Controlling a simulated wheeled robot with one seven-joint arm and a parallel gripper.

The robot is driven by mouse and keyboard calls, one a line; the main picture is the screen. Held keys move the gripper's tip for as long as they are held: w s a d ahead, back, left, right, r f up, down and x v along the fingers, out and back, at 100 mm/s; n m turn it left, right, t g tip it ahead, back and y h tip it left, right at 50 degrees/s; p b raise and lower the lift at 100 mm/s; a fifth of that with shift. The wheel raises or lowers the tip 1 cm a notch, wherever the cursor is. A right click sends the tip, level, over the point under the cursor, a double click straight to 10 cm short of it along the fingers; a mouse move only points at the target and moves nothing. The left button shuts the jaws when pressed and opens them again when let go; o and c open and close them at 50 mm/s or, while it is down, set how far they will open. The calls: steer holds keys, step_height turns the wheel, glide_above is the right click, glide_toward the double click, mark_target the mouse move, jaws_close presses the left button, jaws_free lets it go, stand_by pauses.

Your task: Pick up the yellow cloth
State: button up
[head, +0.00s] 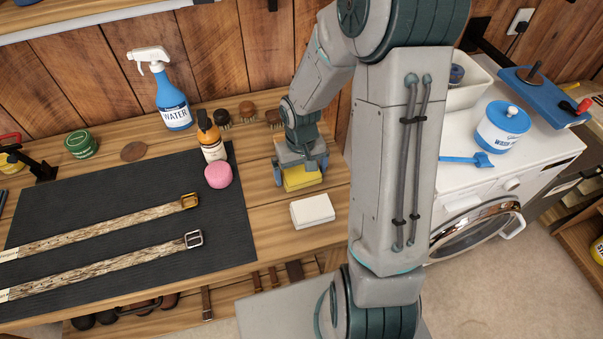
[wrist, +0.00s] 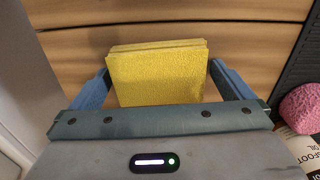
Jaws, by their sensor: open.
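The yellow cloth (head: 301,179) lies folded on the wooden bench, partly hidden under my gripper in the head view. My gripper (head: 301,176) is right above it, pointing down. In the wrist view the yellow cloth (wrist: 158,78) shows as a thick folded square between the two blue fingers of my gripper (wrist: 164,88). The fingers are open, one on each side, with a gap to the cloth on both sides. I cannot tell how far down the fingertips reach beside it.
A white folded cloth or block (head: 312,210) lies in front of the yellow cloth. Several brushes (head: 247,111) sit behind. A washing machine (head: 500,180) stands right.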

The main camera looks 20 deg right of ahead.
mark_target(302, 172)
steer(key=c, duration=0.7)
steer(key=shift+r, duration=0.45)
step_height(302, 172, up, 4)
steer(key=shift+s+d+f, duration=0.15)
steer(key=shift+f, duration=0.05)
steer(key=s+d+r, duration=0.4)
steer(key=s+r, duration=0.2)
steer(key=s, duration=0.4)
steer(key=shift+s+d+r, duration=0.2)
steer(key=shift+r, duration=0.05)
